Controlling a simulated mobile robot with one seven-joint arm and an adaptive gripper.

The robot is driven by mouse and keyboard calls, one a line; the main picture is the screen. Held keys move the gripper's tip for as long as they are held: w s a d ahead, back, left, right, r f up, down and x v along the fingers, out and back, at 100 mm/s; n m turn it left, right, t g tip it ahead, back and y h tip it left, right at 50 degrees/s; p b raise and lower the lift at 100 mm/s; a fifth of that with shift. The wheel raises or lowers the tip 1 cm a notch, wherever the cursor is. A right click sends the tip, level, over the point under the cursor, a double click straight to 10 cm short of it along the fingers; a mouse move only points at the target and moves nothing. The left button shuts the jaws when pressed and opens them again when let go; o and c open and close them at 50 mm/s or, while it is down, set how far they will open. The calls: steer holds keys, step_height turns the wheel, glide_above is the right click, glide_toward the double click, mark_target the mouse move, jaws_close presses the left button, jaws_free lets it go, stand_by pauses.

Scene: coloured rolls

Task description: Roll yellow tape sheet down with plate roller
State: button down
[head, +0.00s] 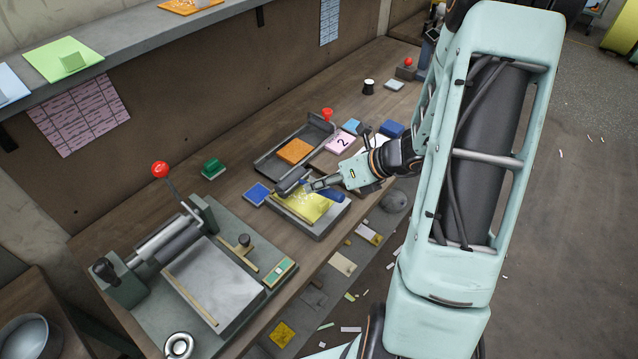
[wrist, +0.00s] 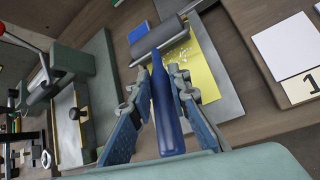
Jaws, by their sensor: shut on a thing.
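The yellow sheet (head: 308,207) lies on a grey plate block (head: 318,228) at the middle of the bench. Pale marks show on the sheet (wrist: 196,56) in the wrist view. The plate roller has a dark grey cylinder (wrist: 160,50) and a blue handle (wrist: 168,118). My gripper (head: 318,186) is shut on the blue handle, with a blue-grey finger on each side of it. The cylinder (head: 291,184) is at the sheet's far left edge. I cannot tell whether it touches the sheet. My gripper and the handle hide part of the sheet.
A roller press (head: 165,250) with a red-knobbed lever stands to the left. A blue pad (head: 257,194) lies left of the plate block. Behind is a tray (head: 268,162) with an orange block (head: 295,151). A pink card marked 2 (head: 340,141) lies beyond my gripper.

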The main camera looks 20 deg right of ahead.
mark_target(345, 196)
steer(key=shift+f, duration=0.25)
steer(key=shift+s+d, duration=0.6)
steer(key=shift+s, duration=0.25)
steer(key=shift+s+d, duration=0.55)
steer(key=shift+s, duration=0.3)
steer(key=shift+s, duration=0.1)
steer(key=shift+w+a, duration=0.65)
steer(key=shift+w, duration=0.35)
steer(key=shift+w, duration=0.1)
steer(key=shift+s+d, duration=0.6)
steer(key=shift+s, duration=0.35)
steer(key=shift+s+d, duration=0.55)
steer(key=shift+s, duration=0.35)
step_height(345, 196, up, 7)
steer(key=p, duration=0.6)
stand_by(0.3)
